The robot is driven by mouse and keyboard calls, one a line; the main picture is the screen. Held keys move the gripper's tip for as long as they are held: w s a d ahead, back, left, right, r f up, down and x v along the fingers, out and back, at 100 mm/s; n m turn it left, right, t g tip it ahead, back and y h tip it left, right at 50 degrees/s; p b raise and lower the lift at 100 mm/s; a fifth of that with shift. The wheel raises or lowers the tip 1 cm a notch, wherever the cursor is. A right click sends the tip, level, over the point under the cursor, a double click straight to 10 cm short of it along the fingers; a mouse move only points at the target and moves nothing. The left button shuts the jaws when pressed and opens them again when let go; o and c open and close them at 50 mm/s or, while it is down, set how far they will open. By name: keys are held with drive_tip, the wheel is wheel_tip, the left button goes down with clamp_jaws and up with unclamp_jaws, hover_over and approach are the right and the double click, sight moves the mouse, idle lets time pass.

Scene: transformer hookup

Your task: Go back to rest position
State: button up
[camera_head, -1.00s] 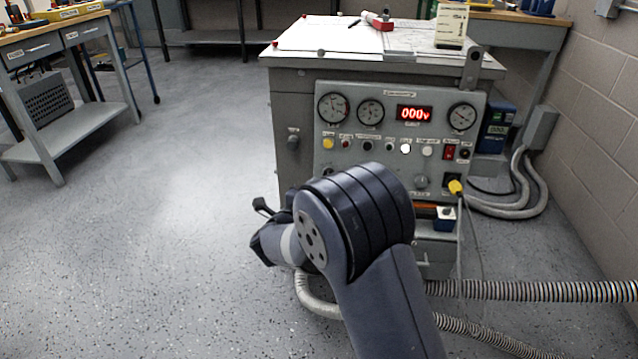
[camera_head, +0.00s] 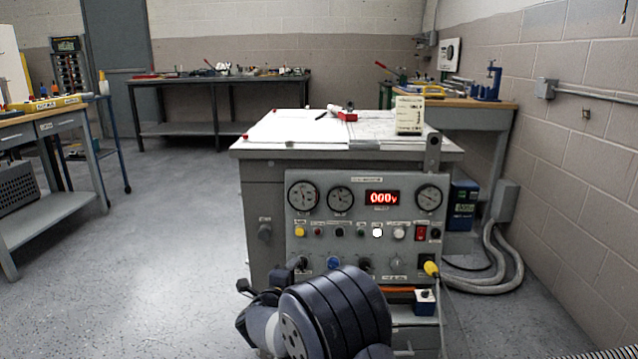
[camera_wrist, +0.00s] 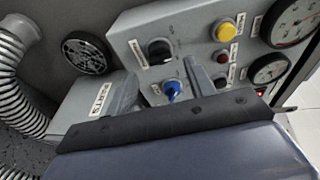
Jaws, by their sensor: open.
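My gripper (camera_head: 250,290) is dark and partly hidden behind my arm's thick joint at the bottom of the head view. It is in front of the lower left of the grey control panel (camera_head: 405,208). In the wrist view, two grey fingers of my gripper (camera_wrist: 162,86) stand apart with nothing held between them. Beyond them are a blue knob (camera_wrist: 173,89), a black knob (camera_wrist: 159,51) and a yellow button (camera_wrist: 224,31). I cannot tell the exact gap to the panel. The panel's red display (camera_head: 382,198) reads 000.
A yellow plug (camera_head: 431,269) with a cable sits at the panel's lower right. Papers (camera_head: 296,129) lie on the cabinet top. Grey conduits (camera_head: 500,275) run along the right wall. A workbench (camera_head: 45,125) stands at left. The floor (camera_head: 150,260) left of the cabinet is clear.

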sight(301, 266)
drive_tip(key=b+x, duration=0.1)
drive_tip(key=x, duration=0.2)
drive_tip(key=shift+w+d, duration=0.1)
drive_tip(key=shift+w, duration=0.25)
